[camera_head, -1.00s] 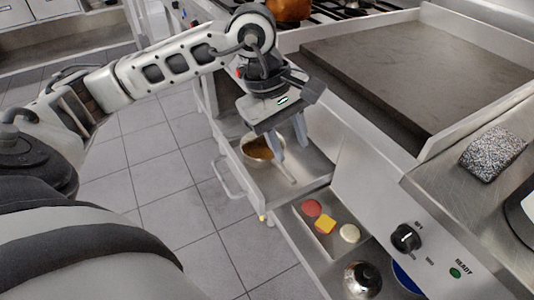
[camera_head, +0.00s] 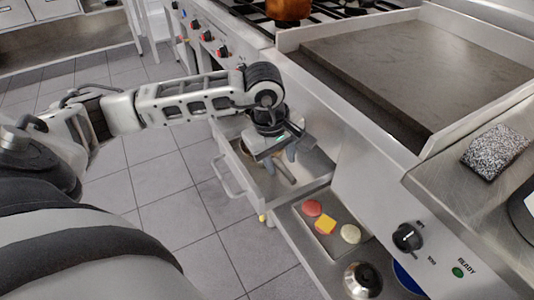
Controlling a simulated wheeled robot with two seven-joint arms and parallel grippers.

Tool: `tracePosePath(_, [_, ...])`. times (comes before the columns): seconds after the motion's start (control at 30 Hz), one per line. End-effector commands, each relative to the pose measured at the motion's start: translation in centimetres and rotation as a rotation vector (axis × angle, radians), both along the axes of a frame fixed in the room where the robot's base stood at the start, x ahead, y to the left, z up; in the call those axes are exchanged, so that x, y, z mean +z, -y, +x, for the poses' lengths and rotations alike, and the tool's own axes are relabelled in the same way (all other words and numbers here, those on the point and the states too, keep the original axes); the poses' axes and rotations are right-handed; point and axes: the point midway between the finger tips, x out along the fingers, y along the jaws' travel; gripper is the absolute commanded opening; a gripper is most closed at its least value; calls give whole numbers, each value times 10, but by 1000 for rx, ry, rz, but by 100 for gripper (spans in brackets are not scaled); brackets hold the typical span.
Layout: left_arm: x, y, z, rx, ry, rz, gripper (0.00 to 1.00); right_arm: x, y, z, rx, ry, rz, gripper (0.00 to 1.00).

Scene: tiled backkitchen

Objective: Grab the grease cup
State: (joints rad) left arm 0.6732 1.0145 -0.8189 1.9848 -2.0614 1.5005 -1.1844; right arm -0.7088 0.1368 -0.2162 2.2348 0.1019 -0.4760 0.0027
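The grease cup is a small round cup with brown contents in the earlier frame. It stands in the open steel drawer (camera_head: 308,183) below the griddle. Now my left gripper (camera_head: 283,160) and wrist are low over it and hide most of it. Its pale handle (camera_head: 286,174) shows just below the fingers, pointing toward the front right of the drawer. The fingers are partly hidden by the gripper body, so I cannot tell whether they are open or touch the cup. My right gripper is not in view.
A tray (camera_head: 335,250) beside the drawer holds a red, a yellow and a white piece. A metal dome (camera_head: 362,280) and a blue bowl (camera_head: 406,279) are nearer. The griddle (camera_head: 415,65) and a grey scouring block (camera_head: 495,151) are to the right.

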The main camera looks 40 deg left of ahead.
Motion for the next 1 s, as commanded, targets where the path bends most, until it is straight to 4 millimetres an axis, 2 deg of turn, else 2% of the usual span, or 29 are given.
tracePosePath(0.1, [-20, 3, 3, 0, -4, 0, 37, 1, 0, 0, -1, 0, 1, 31])
tracePosePath(0.2, [-31, 4, 6, 1, -3, 0, 37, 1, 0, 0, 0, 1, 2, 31])
tracePosePath(0.5, [-36, 4, 7, 0, -1, 0, 37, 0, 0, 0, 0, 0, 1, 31])
tracePosePath(0.63, [-36, 4, 7, 0, -1, 0, 0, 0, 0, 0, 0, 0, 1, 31])
tracePosePath(1.0, [-34, 4, 8, 0, 1, 1, 0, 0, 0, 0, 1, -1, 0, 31])
